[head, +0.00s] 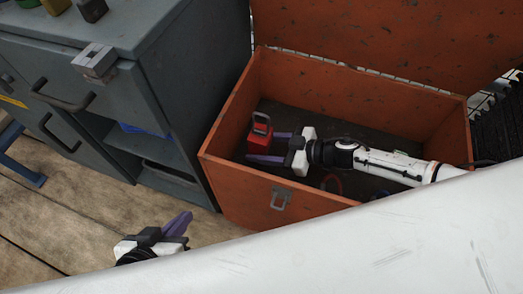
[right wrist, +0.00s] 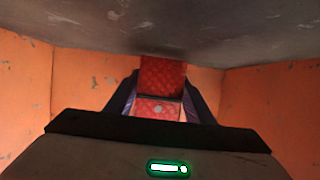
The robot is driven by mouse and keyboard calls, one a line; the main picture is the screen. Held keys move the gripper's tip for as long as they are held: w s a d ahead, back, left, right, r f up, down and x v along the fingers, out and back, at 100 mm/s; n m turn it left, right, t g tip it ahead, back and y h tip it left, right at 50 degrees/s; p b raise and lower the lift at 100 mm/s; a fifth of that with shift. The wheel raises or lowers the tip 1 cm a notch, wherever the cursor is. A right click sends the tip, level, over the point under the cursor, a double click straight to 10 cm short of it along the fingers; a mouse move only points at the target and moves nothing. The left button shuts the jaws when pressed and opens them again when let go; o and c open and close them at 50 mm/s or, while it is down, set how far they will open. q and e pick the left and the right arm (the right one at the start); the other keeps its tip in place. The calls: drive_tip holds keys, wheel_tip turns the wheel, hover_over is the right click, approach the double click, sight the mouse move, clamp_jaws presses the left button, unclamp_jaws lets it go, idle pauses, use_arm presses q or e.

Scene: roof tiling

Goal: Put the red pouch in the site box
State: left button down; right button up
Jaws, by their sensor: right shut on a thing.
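The orange site box (head: 243,187) stands open on the floor, its lid (head: 400,40) raised at the back. The red pouch (head: 257,143) is inside the box's walls near the left end, with a grey piece on top. My right gripper (head: 266,147) reaches in from the right and is shut on the pouch. In the right wrist view, the red pouch (right wrist: 162,78) shows between the fingers, close to the dark box floor (right wrist: 240,35). I cannot tell whether it touches the floor. My left gripper (head: 180,228) is low at the left, outside the box, and its opening is unclear.
A grey cabinet (head: 190,75) with drawers and open shelves stands left of the box. A reddish ring (head: 331,184) lies in the box by my right arm. A white surface fills the lower right.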

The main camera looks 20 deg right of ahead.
drive_tip(key=shift+f, duration=0.4)
use_arm(q)
drive_tip(key=shift+d+f, duration=0.15)
use_arm(e)
drive_tip(key=shift+r, duration=0.1)
use_arm(q)
drive_tip(key=shift+f, duration=0.1)
use_arm(e)
drive_tip(key=shift+f, duration=0.25)
use_arm(q)
drive_tip(key=shift+d, duration=0.1)
use_arm(e)
drive_tip(key=o, duration=1.4)
drive_tip(key=shift+c, duration=0.2)
